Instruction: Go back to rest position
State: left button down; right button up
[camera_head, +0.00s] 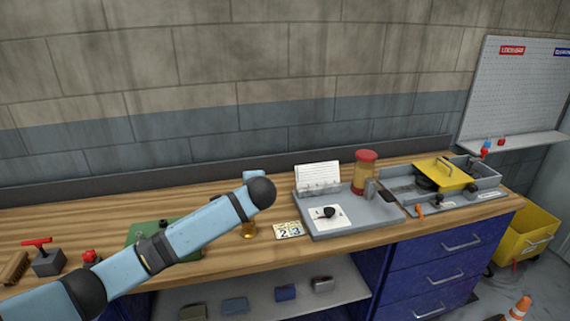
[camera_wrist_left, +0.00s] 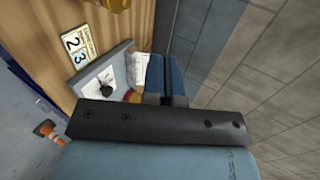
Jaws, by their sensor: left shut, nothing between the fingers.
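My left arm (camera_head: 200,235) reaches in from the left of the head view, above the wooden workbench (camera_head: 60,220). Its dark round joint is near the middle of the picture; the fingers cannot be made out there. In the left wrist view my left gripper (camera_wrist_left: 165,60) shows two blue fingers side by side, shut with nothing held. Behind the fingers lie the grey tray and part of the wall. My right gripper is in neither view.
A grey tray (camera_head: 365,224) holds a white card and a red-lidded jar (camera_head: 365,172). A number card (camera_head: 288,230) and a brass-coloured item (camera_head: 249,231) lie near my arm. A yellow-lidded box (camera_head: 442,174) stands right. A green plate (camera_head: 137,235) is partly behind my arm.

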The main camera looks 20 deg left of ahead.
pick_arm(q)
jog(key=s+d+f+n+h, duration=0.1)
jog(key=s+d+f+h, duration=0.4)
jog(key=s+f, duration=0.5)
jog(key=s+d+f+n+h, duration=0.1)
jog(key=s+d+f+h, duration=0.2)
jog(key=s+d+f, duration=0.65)
jog(key=s+a+f+n, duration=0.1)
jog(key=s+f+n, duration=0.1)
jog(key=s, duration=0.5)
jog(key=s+a+f+n+h, duration=0.1)
jog(key=s+f+n, duration=0.1)
jog(key=s, duration=0.5)
jog(key=s+a+f+n, duration=0.1)
jog(key=s+f+n, duration=0.2)
jog(key=s, duration=0.5)
jog(key=shift+a+f+t+h, duration=0.3)
jog(key=shift+a+f+t, duration=0.1)
jog(key=shift+f, duration=0.1)
jog(key=shift+s, duration=0.15)
